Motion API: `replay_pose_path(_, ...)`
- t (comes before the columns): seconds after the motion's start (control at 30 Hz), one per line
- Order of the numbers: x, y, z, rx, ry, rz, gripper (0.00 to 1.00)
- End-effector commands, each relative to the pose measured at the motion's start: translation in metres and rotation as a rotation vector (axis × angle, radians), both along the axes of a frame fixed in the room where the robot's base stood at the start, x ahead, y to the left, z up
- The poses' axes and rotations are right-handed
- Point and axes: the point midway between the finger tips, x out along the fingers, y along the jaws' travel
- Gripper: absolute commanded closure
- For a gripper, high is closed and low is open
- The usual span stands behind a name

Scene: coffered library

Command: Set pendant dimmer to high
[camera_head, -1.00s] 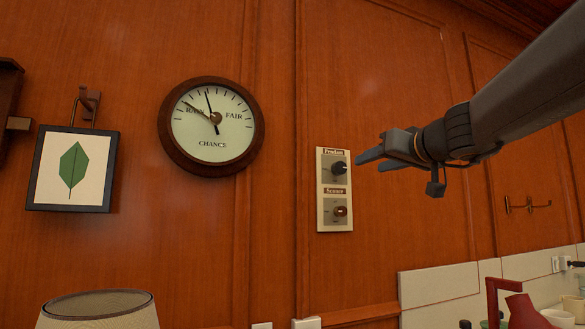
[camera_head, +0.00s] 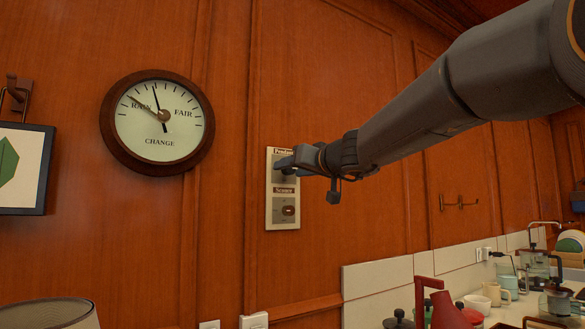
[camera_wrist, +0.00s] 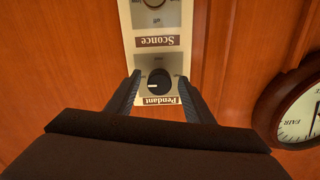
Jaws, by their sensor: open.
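The pendant dimmer is a round black knob with a white pointer mark, on the upper part of a cream wall plate (camera_head: 270,215). In the wrist view the pendant knob (camera_wrist: 159,83) sits between the fingertips of my open gripper (camera_wrist: 158,82), above the "Pendant" label as seen there. The picture is turned upside down in that view. In the head view my gripper (camera_head: 285,163) is at the upper part of the plate and hides the knob. I cannot tell whether the fingers touch it. The brown sconce knob (camera_head: 288,211) is below, clear of my gripper.
A round barometer dial (camera_head: 158,122) hangs left of the plate, and a framed leaf picture (camera_head: 22,168) hangs further left. Wall hooks (camera_head: 459,203) are to the right. A lampshade (camera_head: 45,314) is at lower left.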

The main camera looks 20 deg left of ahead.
Motion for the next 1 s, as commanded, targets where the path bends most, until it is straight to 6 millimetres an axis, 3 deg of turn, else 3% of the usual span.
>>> replay_pose_path(0.13, 0.0001, -0.0002, -0.0005, 0.0, 0.0, 0.0, 0.54)
replay_pose_path(0.37, 0.0, -0.0003, -0.0005, 0.0, 0.0, 0.0, 0.93)
replay_pose_path(0.67, 0.0001, -0.0004, -0.001, 0.019, 0.023, 0.0, 0.93)
replay_pose_path(1.0, 0.0003, -0.0001, -0.0024, 0.157, 0.183, -0.001, 0.93)
